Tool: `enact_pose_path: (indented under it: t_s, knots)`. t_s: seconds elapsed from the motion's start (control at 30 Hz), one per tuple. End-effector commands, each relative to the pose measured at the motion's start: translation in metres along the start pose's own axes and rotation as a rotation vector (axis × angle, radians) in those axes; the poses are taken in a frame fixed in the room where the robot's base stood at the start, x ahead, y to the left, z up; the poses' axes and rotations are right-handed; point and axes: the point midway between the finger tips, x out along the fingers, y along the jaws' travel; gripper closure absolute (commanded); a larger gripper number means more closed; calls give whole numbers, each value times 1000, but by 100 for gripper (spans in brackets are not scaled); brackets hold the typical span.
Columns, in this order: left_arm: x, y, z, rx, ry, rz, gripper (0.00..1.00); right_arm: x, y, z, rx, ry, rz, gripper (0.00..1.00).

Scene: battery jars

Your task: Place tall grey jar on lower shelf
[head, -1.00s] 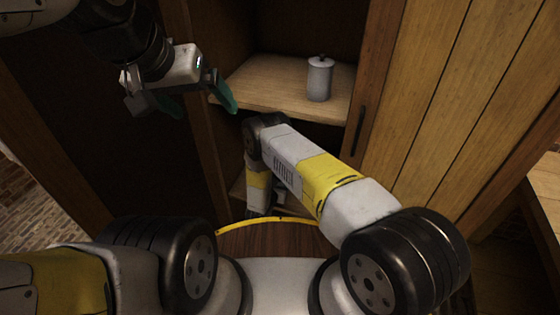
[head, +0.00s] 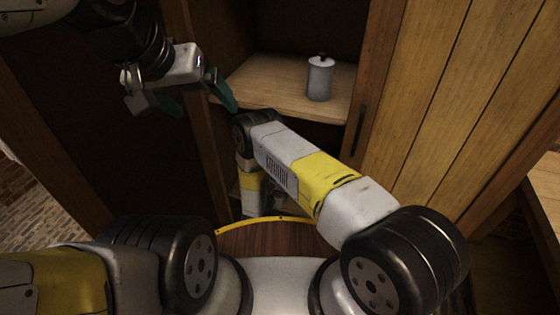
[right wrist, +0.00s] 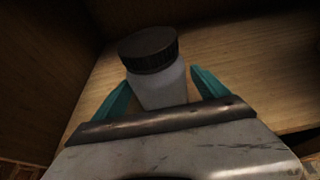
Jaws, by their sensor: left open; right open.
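A pale grey jar with a dark ribbed lid (right wrist: 158,85) stands on a wooden shelf in the right wrist view. My right gripper (right wrist: 160,80) is open, with one teal finger on each side of this jar; I cannot tell whether they touch it. In the head view my right forearm reaches down into the lower part of the cabinet, and that gripper is mostly hidden. A grey jar with a knobbed lid (head: 320,80) stands upright on the upper visible shelf (head: 265,85). My left gripper (head: 204,108) is open and empty, left of that shelf.
The wooden cabinet has a plank door (head: 450,110) at the right and a dark handle (head: 360,130). A lower shelf (head: 236,188) shows only in part behind my right arm. The upper shelf is bare left of its jar.

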Motion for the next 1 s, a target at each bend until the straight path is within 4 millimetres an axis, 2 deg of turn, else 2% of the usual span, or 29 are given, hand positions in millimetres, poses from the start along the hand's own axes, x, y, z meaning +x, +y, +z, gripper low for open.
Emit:
enact_pose_path:
  t_s: [0.03, 0.2, 0.4, 0.57, 0.87, 1.0]
  knots:
    - [0, 0, 0, 0, 0, 0, 11, -13, 2, 0, -3, 1, 5, 16]
    - [0, 0, 0, 0, 0, 0, 11, -49, 1, 0, -3, 0, 4, 16]
    - [0, 0, 0, 0, 0, 0, 11, -77, 0, 0, 0, 0, 2, 16]
    - [0, 0, 0, 0, 0, 0, 11, -84, 0, 0, 0, -1, 1, 16]
    - [0, 0, 0, 0, 0, 0, 11, -84, 0, 1, 2, -1, -1, 16]
    - [0, 0, 0, 0, 0, 0, 11, -82, -2, 12, 31, -2, -23, 16]
